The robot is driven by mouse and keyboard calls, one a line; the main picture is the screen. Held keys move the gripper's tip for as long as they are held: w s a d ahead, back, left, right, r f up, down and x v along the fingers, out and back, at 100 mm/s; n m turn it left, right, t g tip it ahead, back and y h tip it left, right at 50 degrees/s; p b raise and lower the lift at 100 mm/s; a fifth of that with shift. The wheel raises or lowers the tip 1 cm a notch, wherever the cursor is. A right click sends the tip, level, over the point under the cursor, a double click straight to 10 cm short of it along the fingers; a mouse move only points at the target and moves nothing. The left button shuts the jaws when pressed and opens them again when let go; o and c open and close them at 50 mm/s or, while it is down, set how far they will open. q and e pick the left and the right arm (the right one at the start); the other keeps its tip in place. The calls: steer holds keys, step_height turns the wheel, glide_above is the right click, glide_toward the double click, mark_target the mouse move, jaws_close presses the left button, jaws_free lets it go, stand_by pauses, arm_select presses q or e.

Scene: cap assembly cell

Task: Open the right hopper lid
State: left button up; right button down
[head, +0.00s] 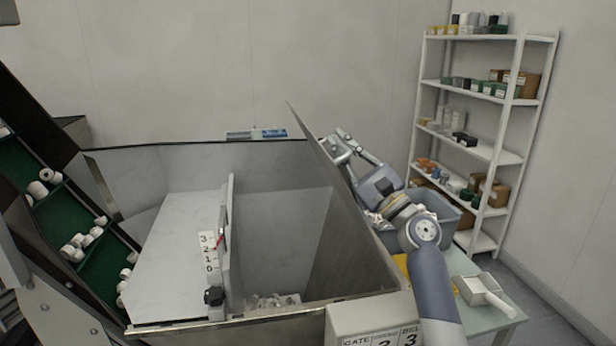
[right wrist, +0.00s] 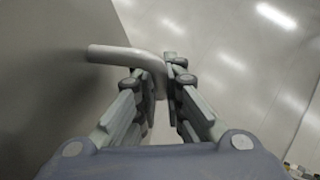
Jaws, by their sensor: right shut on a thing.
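The right hopper lid (head: 346,220) is a thin grey panel standing steeply up at the right side of the metal hopper (head: 250,318). The hopper's right compartment is uncovered, with small pale pieces (head: 272,301) at its bottom. My right gripper (head: 341,142) is on the outer side of the lid, near its upper part. In the right wrist view, my right gripper (right wrist: 166,72) is shut on a pale bent bar handle (right wrist: 112,52), beside a grey panel surface (right wrist: 60,70). The lid hides part of the grip in the head view. My left gripper is not in view.
A white sloping plate (head: 180,240) and a gate scale (head: 208,252) fill the hopper's left side. A grey-blue bin (head: 438,212) and a white scoop (head: 484,291) are on a table at right, near my right arm. Shelves (head: 480,149) stand behind. A green conveyor (head: 103,268) rises at left.

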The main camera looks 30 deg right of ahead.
steer(key=s+d+r+m+t+h+b, duration=0.1)
steer(key=d+m+h, duration=0.4)
steer(key=d, duration=0.5)
steer(key=shift+s+d+r+m+t+h+b, duration=0.15)
steer(key=shift+s+r+m+t+h+b, duration=0.25)
steer(key=shift+s+m+t+b, duration=0.5)
steer(key=shift+m, duration=0.3)
steer(key=c, duration=1.7)
jaws_free()
steer(key=shift+f, duration=0.1)
steer(key=v, duration=1.2)
steer(key=shift+s, duration=0.1)
steer(key=shift+s, duration=0.1)
